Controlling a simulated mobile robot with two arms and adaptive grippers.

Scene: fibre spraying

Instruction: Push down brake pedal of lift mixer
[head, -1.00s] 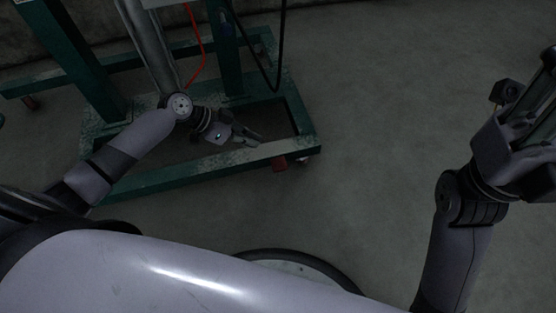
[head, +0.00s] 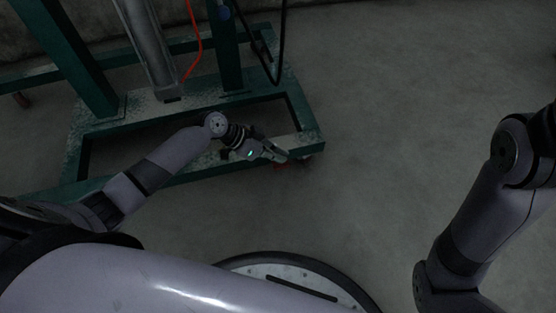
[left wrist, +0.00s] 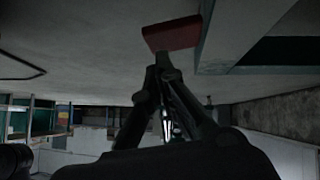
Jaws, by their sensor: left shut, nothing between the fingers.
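The lift mixer's green base frame (head: 190,182) stands on the floor at the upper left in the head view. Its red brake pedal (head: 284,166) is at the frame's near right corner, mostly hidden by my left gripper. My left gripper (head: 283,154) is right above the pedal in the head view. In the left wrist view, which looks upside down, the red pedal (left wrist: 172,34) lies just beyond the fingertips of my left gripper (left wrist: 163,64). The fingers are shut and empty. I cannot tell whether they touch the pedal. My right gripper is out of view.
The mixer's metal column (head: 146,45), an orange cable (head: 195,40) and a black hose (head: 275,60) are above the base frame. A caster (head: 20,99) shows at the far left. The concrete floor (head: 400,100) right of the mixer is clear.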

